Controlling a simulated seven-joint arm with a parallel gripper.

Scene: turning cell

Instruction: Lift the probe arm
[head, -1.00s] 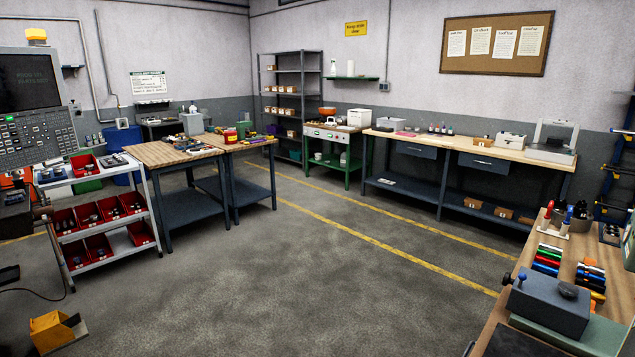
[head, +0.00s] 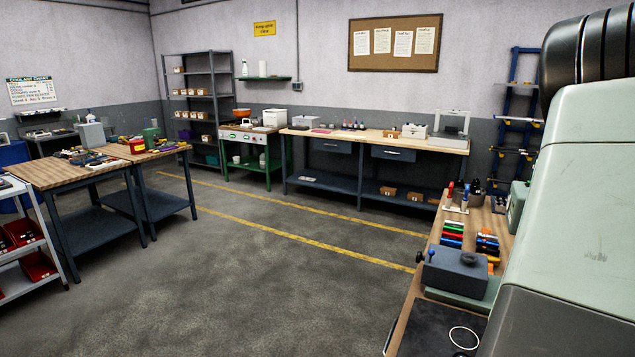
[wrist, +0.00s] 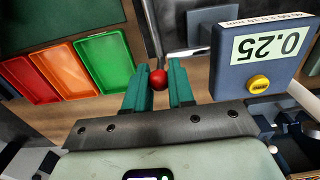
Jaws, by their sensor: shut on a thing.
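In the wrist view, my gripper (wrist: 159,80) has two teal fingers closed on a small red ball knob (wrist: 158,79). A thin dark rod (wrist: 153,42) runs up the picture from the knob and seems to be the probe arm. Its far end is cut off at the top edge. A blue-grey box (wrist: 256,52) with an upside-down "0.25" label and a yellow button stands to the right of the fingers. The head view does not show the gripper or the knob.
Red, orange and green trays (wrist: 66,74) lie left of my fingers on a wooden surface. In the head view, a bench (head: 410,312) with a grey block (head: 455,270) and coloured pens is at lower right, partly behind my arm. The floor (head: 260,290) is open.

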